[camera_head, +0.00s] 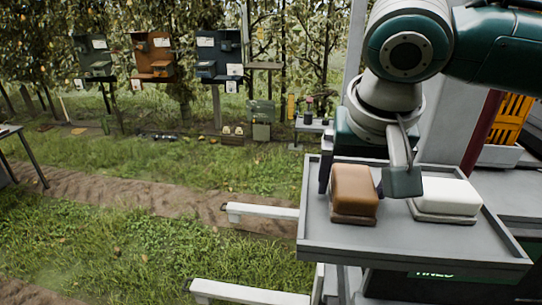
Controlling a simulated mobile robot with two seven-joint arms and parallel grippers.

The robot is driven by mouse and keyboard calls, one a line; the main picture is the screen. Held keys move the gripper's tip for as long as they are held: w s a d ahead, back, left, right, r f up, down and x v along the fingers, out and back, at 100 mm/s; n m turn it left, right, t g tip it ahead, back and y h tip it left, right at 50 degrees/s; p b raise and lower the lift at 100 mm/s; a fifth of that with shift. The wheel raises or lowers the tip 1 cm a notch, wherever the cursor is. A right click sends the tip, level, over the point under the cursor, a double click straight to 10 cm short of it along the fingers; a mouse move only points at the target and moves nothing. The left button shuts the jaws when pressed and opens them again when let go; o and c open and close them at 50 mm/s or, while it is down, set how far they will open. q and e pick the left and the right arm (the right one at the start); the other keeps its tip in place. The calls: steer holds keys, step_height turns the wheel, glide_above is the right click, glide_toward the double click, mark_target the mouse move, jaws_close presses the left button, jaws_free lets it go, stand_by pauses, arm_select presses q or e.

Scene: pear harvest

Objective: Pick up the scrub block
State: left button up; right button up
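I cannot tell by looks alone which one is the scrub block. My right gripper (362,178) reaches down from above, its fingers apart, one on each side of the brown block. The right finger stands between the two blocks. Whether either finger touches the brown block is not clear. My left gripper is out of view.
The tray has a raised rim. White rails (262,213) stick out to its left. An orange crate (510,122) stands at the far right. Panels with boxes (152,58) stand before the trees, and a table edge (12,134) shows at left. Open grass lies left of the tray.

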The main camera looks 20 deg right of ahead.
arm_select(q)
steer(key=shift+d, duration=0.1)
arm_select(e)
steer(key=shift+r, duration=0.1)
steer(key=c, duration=1.1)
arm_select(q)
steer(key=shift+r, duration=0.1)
